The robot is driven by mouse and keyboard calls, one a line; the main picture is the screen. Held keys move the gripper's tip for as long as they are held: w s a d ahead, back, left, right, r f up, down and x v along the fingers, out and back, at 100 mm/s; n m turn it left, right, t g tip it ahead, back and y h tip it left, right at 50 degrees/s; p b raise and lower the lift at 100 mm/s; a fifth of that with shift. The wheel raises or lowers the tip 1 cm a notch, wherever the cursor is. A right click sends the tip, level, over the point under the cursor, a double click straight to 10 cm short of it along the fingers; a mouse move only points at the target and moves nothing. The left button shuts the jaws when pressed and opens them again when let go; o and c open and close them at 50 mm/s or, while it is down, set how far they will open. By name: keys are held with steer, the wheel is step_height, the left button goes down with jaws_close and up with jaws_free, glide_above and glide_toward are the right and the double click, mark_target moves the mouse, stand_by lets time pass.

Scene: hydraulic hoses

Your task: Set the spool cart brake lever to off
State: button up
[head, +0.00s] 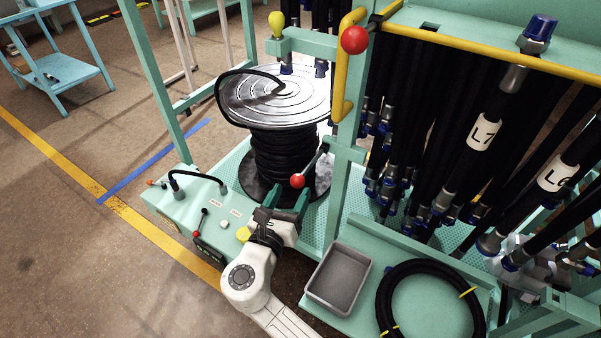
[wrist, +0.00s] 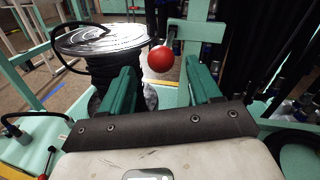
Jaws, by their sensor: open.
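A red ball knob (head: 297,181) sits on the end of a thin grey lever beside the hose spool (head: 278,150). No label shows that this is the brake lever. My gripper (head: 289,196) is open, with its green fingers pointing toward the knob. In the wrist view the red knob (wrist: 161,59) appears between the tips of my open gripper (wrist: 160,74), and seems just beyond them. I cannot tell whether either finger touches it. The spool (wrist: 115,68) stands behind and to the left in that view.
Another red knob (head: 354,40) and a yellow knob (head: 276,20) are on the frame above. A control panel (head: 190,208) with small levers is left of my arm. A grey tray (head: 339,277) and a coiled hose (head: 384,300) lie to the right. Hanging hoses (head: 475,140) crowd the right side.

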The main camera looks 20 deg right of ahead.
mark_target(301, 174)
steer(key=x, duration=0.7)
jaws_close()
stand_by(0.5)
